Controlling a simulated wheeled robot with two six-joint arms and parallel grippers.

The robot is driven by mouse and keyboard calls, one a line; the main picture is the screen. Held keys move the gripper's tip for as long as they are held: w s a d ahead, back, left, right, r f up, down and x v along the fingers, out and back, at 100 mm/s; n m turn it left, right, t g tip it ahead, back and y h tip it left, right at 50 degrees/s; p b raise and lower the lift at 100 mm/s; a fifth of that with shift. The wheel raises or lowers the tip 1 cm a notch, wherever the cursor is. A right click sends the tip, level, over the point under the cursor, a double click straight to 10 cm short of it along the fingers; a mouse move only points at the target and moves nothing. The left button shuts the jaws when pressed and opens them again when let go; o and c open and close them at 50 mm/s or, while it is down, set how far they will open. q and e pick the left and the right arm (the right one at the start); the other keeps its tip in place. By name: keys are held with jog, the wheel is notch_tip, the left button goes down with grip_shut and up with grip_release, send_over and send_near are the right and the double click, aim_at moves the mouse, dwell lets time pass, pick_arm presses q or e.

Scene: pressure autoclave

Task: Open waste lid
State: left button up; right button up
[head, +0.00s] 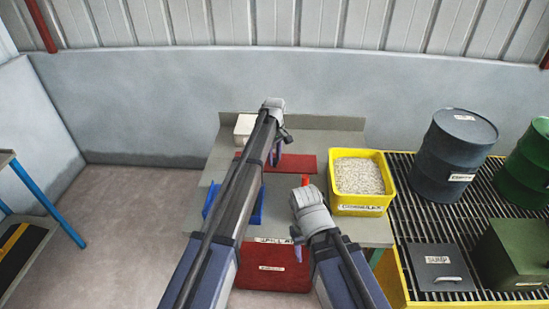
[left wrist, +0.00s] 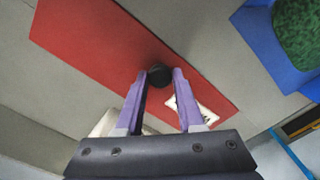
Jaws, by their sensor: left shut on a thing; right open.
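A flat red panel (head: 309,163) lies on the grey bench, with a black knob and a white label too small to read; whether it is the waste lid I cannot tell. It also shows in the left wrist view (left wrist: 85,40). My left gripper (head: 275,158) is over this panel. In the left wrist view its purple fingers (left wrist: 159,80) are shut on the black knob (left wrist: 159,72). My right gripper (head: 305,190) is over the bench's front part, beside a small red thing (head: 305,181). Its fingers are mostly hidden by its own wrist.
A yellow tub of pale granules (head: 358,178) stands right of my right gripper. A blue tray (head: 258,213) with green contents (left wrist: 298,30) is partly behind my left arm. A white box (head: 243,128) stands at the back. A red spill box (head: 272,277) is in front; drums (head: 454,155) stand right.

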pick_arm(q)
grip_shut()
dwell(0.8)
